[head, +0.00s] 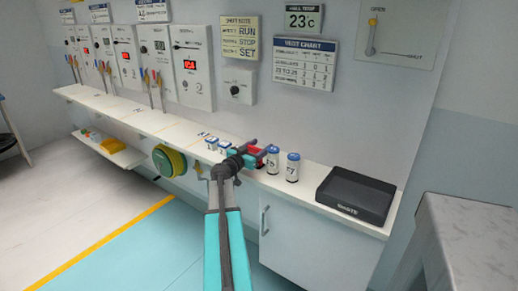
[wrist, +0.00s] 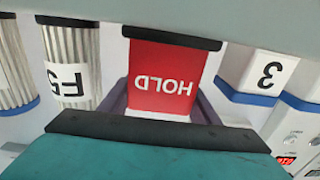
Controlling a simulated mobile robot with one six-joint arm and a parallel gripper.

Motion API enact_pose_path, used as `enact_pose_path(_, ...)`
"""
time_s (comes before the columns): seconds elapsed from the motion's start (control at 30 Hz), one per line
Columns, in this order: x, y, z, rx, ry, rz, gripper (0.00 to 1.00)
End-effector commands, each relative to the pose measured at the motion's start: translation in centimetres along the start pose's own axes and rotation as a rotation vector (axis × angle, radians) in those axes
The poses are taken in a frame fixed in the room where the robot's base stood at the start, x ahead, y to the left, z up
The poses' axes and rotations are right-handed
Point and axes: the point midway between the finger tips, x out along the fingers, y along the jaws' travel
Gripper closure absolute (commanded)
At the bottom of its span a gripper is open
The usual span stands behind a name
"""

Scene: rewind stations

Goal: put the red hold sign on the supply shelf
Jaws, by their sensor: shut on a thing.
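The red hold sign (wrist: 165,78) shows large in the wrist view, with its white HOLD lettering upside down. In the head view it is a small red patch (head: 255,151) at the end of my arm, above the long counter. My gripper (head: 251,150) is shut on the sign; the dark jaws also show around its lower part in the wrist view (wrist: 165,105). The supply shelf cannot be told for certain; a low shelf (head: 122,154) with small items hangs under the counter at the left.
White canisters with blue bands (head: 292,167) stand right of my gripper, and smaller blue-and-white blocks (head: 211,143) stand left of it. A black tray (head: 355,196) sits at the counter's right end. A yellow-green reel (head: 168,161) hangs below the counter (head: 305,190). The blue floor area is clear.

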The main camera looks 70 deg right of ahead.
Motion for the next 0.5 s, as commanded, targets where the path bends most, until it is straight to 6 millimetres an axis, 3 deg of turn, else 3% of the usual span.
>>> enact_pose_path(0.03,-0.01,-0.01,0.11,0.0,0.0,0.0,0.69)
enact_pose_path(0.07,0.0,-0.01,0.03,0.0,0.0,0.0,0.39)
enact_pose_path(0.1,-0.01,-0.01,0.01,0.0,0.0,0.0,0.36)
enact_pose_path(0.5,-0.02,-0.03,-0.1,0.0,0.0,-0.001,0.36)
